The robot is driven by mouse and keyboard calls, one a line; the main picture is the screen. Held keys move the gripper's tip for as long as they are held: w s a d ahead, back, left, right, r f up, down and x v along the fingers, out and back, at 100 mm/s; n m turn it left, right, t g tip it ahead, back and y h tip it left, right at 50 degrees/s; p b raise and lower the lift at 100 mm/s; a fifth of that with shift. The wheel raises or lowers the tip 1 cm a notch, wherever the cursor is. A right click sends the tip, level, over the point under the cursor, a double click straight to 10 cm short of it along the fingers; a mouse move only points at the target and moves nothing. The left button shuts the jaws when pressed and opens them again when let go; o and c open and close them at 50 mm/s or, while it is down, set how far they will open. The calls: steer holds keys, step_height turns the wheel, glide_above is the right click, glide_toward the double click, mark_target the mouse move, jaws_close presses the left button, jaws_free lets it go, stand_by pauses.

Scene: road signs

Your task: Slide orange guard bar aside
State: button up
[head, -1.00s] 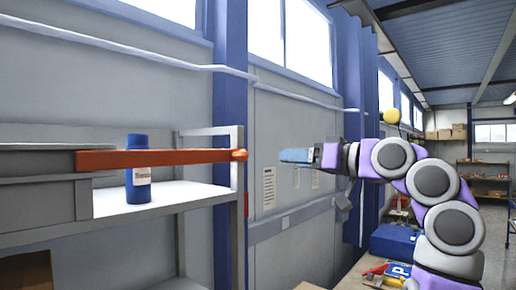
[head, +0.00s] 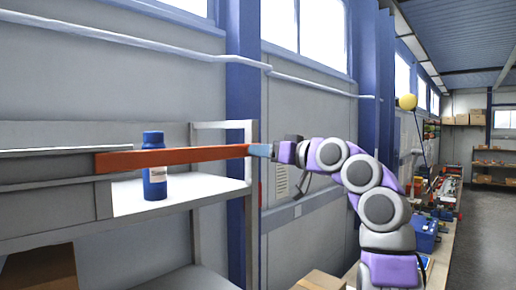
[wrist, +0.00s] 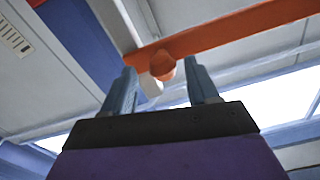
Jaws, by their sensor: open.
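The orange guard bar (head: 180,157) runs horizontally across the front of a grey shelf, in front of a blue bottle (head: 154,172) with a pale label. My gripper (head: 261,150) is at the bar's right end in the head view. In the wrist view the bar (wrist: 235,36) crosses the top, and its rounded orange end knob (wrist: 163,66) shows between the two blue-grey fingers of my open gripper (wrist: 163,88). The fingers stand apart, with a gap on both sides of the knob. In the head view my gripper hides the knob.
The bottle stands on the white shelf board (head: 200,188). A shelf post (head: 249,230) is just below my gripper. A cardboard box (head: 320,281) sits low in front, and a blue case (head: 426,235) lies on a bench at right. Open floor is at far right.

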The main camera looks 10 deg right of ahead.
steer(key=shift+x, duration=1.1)
steer(key=shift+w+a+p, duration=0.3)
steer(key=shift+a+p, duration=0.05)
jaws_close()
